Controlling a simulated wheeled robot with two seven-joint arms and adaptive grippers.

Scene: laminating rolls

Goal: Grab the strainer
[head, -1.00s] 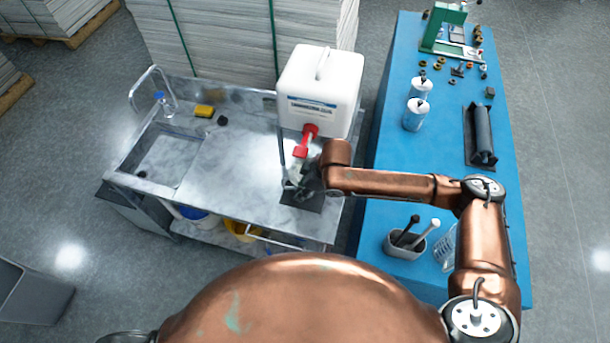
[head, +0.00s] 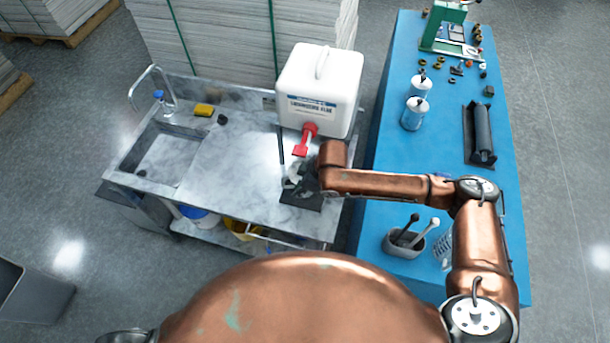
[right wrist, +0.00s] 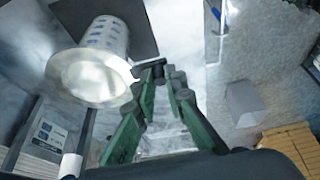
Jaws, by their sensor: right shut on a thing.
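The strainer (right wrist: 90,78) is pale, with a wide round rim, in the upper left of the right wrist view. A narrower blue-marked cylinder (right wrist: 107,34) shows beyond it. In the head view the strainer (head: 295,168) is small and partly hidden beside my gripper, below the jug's red tap. My right gripper (right wrist: 160,72) has its green-sided fingers drawn together at the tips, at the strainer's rim. It also shows in the head view (head: 303,184), over a dark mat. It is shut on the strainer's rim; the exact contact is hard to see. My left gripper is out of view.
A white jug (head: 320,85) with a red tap (head: 307,136) stands just behind my right gripper. The marble counter (head: 235,155) is clear to the left, up to the sink (head: 165,157). A blue table (head: 445,130) with cans and tools lies under my right arm.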

